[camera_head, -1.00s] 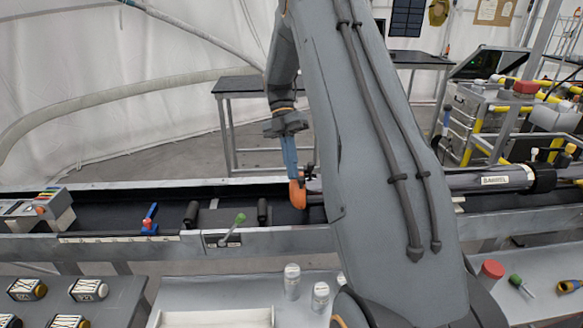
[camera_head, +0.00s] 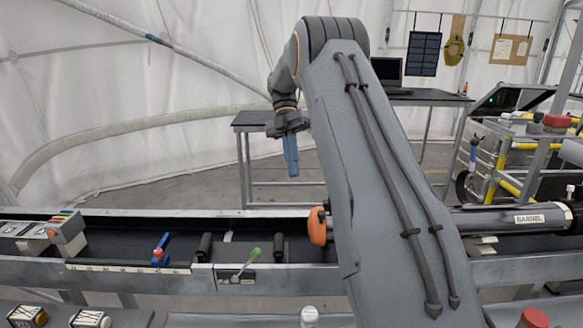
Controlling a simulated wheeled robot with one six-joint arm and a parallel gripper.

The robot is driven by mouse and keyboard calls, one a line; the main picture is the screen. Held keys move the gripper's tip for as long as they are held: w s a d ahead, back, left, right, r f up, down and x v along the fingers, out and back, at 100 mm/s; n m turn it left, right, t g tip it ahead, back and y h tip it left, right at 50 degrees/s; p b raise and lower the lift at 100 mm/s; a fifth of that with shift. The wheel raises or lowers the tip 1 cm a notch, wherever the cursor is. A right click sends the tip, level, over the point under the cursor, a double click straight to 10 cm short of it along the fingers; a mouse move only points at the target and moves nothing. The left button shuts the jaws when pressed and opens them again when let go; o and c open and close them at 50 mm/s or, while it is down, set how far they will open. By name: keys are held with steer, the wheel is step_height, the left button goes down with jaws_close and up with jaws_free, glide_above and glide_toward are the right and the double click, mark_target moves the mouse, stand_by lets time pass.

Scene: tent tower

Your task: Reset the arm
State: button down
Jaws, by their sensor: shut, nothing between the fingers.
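My gripper (camera_head: 291,158) hangs at the end of my arm in the head view. Its blue fingers are together, point down and hold nothing. It is above and left of an orange rounded part (camera_head: 318,227) on the long dark bench and is apart from it. My grey arm stands in front of the bench and hides part of it. A dark tube labelled BARREL (camera_head: 505,219) lies on the right side of the bench.
A green-knobbed lever (camera_head: 248,261) and a blue and red clamp (camera_head: 161,250) sit on the bench. A dark table (camera_head: 250,118) stands behind. A wheeled cart (camera_head: 508,150) is at the right. White tent walls (camera_head: 110,110) close the back.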

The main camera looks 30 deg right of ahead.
steer(key=s+a+f+m+t, duration=0.2)
steer(key=s+a+f+m, duration=0.2)
steer(key=s+m, duration=0.4)
steer(key=s+a+f+m+t+h, duration=0.1)
steer(key=s+a+f+m+t, duration=0.2)
steer(key=s+a+m, duration=0.4)
steer(key=s+a+f+m+t+h, duration=0.1)
steer(key=s+a+f+m+t, duration=0.2)
steer(key=s+a+f+m, duration=0.2)
steer(key=s+f+m, duration=0.1)
steer(key=s+m, duration=0.2)
steer(key=m, duration=0.1)
steer(key=shift+s+a, duration=0.25)
steer(key=shift+s, duration=0.1)
steer(key=shift+a, duration=0.1)
